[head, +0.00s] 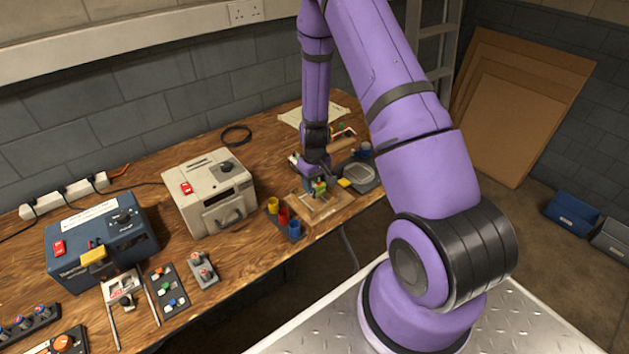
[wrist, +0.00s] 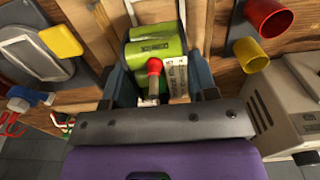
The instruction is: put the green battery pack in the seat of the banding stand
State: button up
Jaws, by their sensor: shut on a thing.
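My gripper (head: 315,183) is low over a wooden board (head: 334,204) at the right part of the bench. In the wrist view its fingers (wrist: 157,84) are shut on the green battery pack (wrist: 155,48), which has rounded cells and printed text. A red-tipped piece (wrist: 154,67) and a pale printed label (wrist: 178,76) show at its near side. The pack also shows as a small green patch in the head view (head: 321,186). Its underside is hidden, so I cannot tell whether it touches anything below. I cannot clearly make out the banding stand or its seat.
Yellow (head: 272,205), red (head: 283,216) and blue (head: 295,230) cups stand left of the board. A grey device (head: 358,176) and a yellow block (head: 344,183) are to its right. A beige machine (head: 209,194) and a blue box (head: 100,245) stand further left.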

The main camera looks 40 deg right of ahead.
jog(key=shift+f, duration=2.55)
dwell(0.8)
jog(key=o, duration=1.3)
jog(key=shift+c, duration=0.2)
jog(key=shift+r, duration=3.55)
